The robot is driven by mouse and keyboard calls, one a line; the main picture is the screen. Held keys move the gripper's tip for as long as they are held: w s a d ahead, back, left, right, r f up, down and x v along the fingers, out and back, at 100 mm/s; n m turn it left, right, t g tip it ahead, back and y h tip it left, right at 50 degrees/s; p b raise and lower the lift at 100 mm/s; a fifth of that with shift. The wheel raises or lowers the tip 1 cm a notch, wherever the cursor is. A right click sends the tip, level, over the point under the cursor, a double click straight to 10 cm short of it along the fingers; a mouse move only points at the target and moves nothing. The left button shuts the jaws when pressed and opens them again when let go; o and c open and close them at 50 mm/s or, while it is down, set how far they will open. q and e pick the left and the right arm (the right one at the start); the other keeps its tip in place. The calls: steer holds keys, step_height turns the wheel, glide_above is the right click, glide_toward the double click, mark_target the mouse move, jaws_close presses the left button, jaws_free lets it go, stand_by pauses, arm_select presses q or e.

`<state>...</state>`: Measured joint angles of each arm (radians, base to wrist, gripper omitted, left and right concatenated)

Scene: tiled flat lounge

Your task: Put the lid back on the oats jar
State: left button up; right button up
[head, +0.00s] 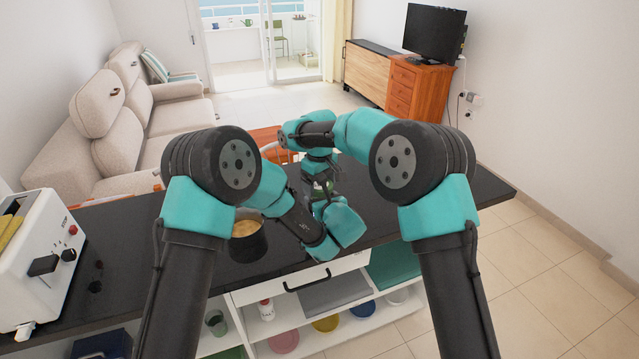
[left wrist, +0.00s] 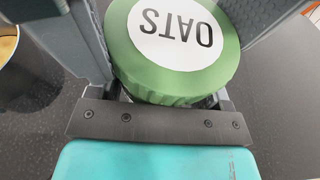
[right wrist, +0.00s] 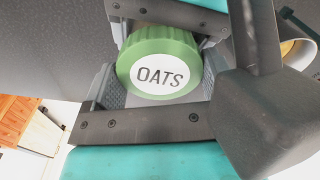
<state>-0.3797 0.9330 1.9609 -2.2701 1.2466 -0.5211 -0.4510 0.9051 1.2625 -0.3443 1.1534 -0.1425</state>
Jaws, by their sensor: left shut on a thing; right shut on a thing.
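The green oats jar lid (left wrist: 200,72), with a white OATS label, lies face up between gripper fingers in both wrist views. A small bit of clear glass of the oats jar (left wrist: 214,102) shows under its edge; the rest of the jar is hidden. My left gripper (head: 320,196) is low at the counter, shut on the oats jar. My right gripper (head: 318,168) comes from above and behind and is shut on the lid (right wrist: 165,70). The lid is over the jar's mouth; I cannot tell whether it is fully seated.
A dark pot (head: 249,244) with tan contents stands just left of the left gripper. A white toaster (head: 45,262) is at the counter's left end. The dark counter (head: 467,190) is clear on the right. Open shelves with dishes are below.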

steer(key=shift+c, duration=0.7)
steer(key=m, duration=0.5)
steer(key=o, duration=0.9)
steer(key=shift+r, duration=0.15)
arm_select(q)
steer(key=o, duration=1.8)
steer(key=shift+c, duration=0.2)
arm_select(e)
step_height(320, 180, up, 12)
steer(key=shift+f, duration=0.15)
arm_select(q)
steer(key=shift+s, duration=0.1)
